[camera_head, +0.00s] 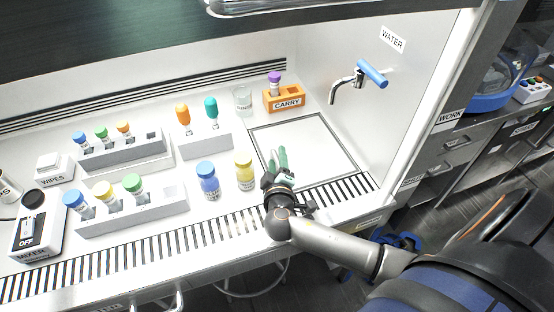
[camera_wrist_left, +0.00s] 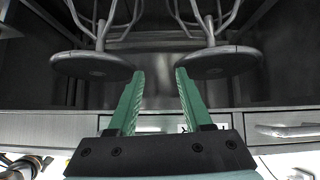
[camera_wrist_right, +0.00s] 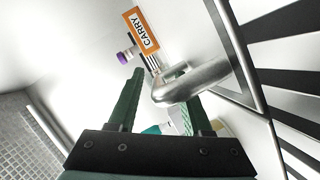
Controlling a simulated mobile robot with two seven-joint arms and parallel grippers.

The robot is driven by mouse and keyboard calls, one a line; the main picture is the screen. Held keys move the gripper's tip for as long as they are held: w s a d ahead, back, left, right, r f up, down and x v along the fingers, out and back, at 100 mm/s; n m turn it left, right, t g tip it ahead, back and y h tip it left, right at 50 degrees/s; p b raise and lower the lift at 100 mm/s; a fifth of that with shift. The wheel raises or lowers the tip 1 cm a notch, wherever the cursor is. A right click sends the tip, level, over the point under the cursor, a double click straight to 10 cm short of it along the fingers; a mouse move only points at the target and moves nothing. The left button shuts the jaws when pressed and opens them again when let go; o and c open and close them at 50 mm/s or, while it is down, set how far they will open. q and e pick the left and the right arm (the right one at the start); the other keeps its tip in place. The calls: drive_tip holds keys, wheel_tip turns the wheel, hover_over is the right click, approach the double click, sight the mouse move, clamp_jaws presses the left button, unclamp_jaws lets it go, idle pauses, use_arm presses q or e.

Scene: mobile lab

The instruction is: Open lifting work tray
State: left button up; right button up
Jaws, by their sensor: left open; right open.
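The work tray (camera_head: 318,150) is a flat pale square panel with a dark outline, set in the right part of the bench and lying flush. My right gripper (camera_head: 278,158) is at its left front edge, fingers open. In the right wrist view, a thick metal loop handle (camera_wrist_right: 205,80) lies across the space by the open fingers (camera_wrist_right: 163,88) and covers the tip of the right-hand finger. I cannot tell whether they touch. My gripper hides the handle in the head view. My left gripper (camera_wrist_left: 155,75) is open and empty, seen only in its wrist view.
Yellow-capped (camera_head: 244,174) and blue-capped (camera_head: 207,181) bottles stand just left of my right gripper. A glass beaker (camera_head: 242,100) and orange CARRY rack (camera_head: 285,97) stand behind. A blue-handled tap (camera_head: 371,75) juts from the right wall. Front slots (camera_head: 215,235) line the bench edge.

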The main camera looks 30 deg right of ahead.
drive_tip(key=shift+c, duration=0.4)
clamp_jaws()
idle(0.9)
